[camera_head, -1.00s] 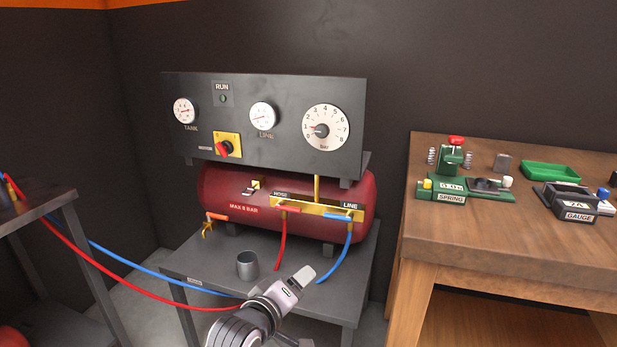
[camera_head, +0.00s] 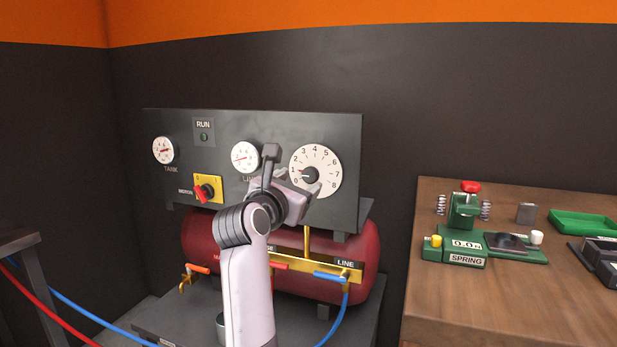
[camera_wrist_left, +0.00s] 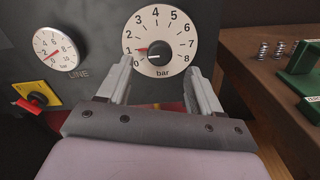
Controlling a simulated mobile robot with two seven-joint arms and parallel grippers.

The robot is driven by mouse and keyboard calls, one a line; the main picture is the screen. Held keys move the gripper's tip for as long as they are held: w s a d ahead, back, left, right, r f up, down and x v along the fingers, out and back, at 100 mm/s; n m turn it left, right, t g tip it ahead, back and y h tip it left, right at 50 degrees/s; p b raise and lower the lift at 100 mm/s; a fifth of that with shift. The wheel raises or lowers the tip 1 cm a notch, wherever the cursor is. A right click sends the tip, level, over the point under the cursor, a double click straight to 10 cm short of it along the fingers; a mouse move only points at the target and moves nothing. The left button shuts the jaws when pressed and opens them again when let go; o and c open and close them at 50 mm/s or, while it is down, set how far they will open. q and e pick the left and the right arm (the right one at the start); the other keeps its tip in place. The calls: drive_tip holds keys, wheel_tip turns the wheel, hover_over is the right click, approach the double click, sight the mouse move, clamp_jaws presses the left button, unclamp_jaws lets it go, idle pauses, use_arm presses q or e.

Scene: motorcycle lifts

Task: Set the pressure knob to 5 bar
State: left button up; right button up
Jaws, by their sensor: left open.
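The pressure knob is a black knob (camera_head: 310,175) on a white dial (camera_head: 329,162) numbered 0 to 8 and labelled bar. It also shows in the left wrist view (camera_wrist_left: 160,53), where a red pointer lies near 1 and a white mark on the knob points to the lower left, near 0. My left gripper (camera_head: 300,181) is open in front of the dial's lower left. In the left wrist view its fingers (camera_wrist_left: 160,69) stand on either side below the knob, with nothing between them. Contact with the dial is not visible. My right gripper is not in view.
The grey panel also carries the LINE gauge (camera_head: 245,157), the TANK gauge (camera_head: 163,150) and a red switch (camera_head: 203,191). A red tank (camera_head: 345,255) with brass valves and hoses sits below. A wooden bench (camera_head: 450,300) with several devices stands at the right.

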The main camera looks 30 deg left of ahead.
sight(310, 175)
use_arm(q)
drive_tip(key=shift+x, duration=2.9)
drive_tip(key=c, duration=1.1)
